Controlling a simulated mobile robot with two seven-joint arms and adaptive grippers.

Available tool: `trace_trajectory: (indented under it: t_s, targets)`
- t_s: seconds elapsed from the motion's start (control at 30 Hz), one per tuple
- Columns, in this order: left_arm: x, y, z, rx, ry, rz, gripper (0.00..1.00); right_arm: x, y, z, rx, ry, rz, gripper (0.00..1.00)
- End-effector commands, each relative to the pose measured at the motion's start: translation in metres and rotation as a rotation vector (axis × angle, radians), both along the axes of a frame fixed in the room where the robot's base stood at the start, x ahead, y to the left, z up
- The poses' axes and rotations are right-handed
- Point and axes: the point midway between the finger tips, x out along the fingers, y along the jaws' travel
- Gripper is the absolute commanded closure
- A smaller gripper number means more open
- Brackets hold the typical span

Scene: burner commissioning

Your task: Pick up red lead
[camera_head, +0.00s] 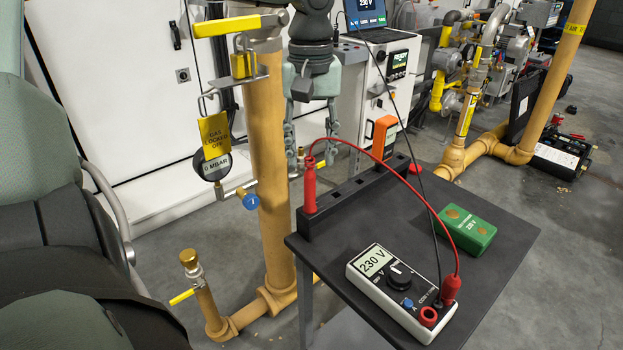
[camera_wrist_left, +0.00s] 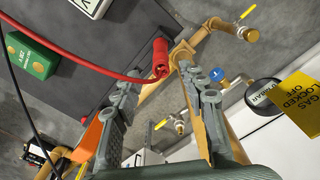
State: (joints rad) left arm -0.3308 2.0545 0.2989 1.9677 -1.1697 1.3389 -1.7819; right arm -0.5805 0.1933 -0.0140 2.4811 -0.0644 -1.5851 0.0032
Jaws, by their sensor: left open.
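The red lead's probe (camera_head: 309,188) stands upright in the black rack (camera_head: 355,195) at the left edge of the dark table. Its red cable arches over to a red plug (camera_head: 451,288) at the multimeter (camera_head: 388,285), which reads 230 V. My left gripper (camera_head: 312,150) hangs fingers-down beyond the probe, open and apart from it. In the left wrist view, the open left gripper (camera_wrist_left: 158,78) has the red probe (camera_wrist_left: 161,58) just beyond its fingertips, nothing between them. My right gripper is not in view.
An orange block (camera_head: 382,137) stands at the rack's far end. A thick ochre pipe (camera_head: 268,170) with a lock and yellow tag (camera_head: 214,135) rises left of the gripper.

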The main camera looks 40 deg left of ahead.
Motion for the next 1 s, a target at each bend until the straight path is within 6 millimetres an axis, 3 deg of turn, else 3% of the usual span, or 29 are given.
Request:
trace_trajectory:
  t_s: [0.6,0.87,1.0]
  targets:
    - [-0.007,-0.004,-0.074,0.0,0.003,0.001,0.58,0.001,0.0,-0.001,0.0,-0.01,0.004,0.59]
    - [-0.007,-0.004,-0.077,0.0,0.001,0.0,0.58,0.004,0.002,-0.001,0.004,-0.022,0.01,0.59]
    - [-0.007,-0.004,-0.077,-0.001,0.001,0.0,0.73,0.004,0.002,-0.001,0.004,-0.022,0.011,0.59]
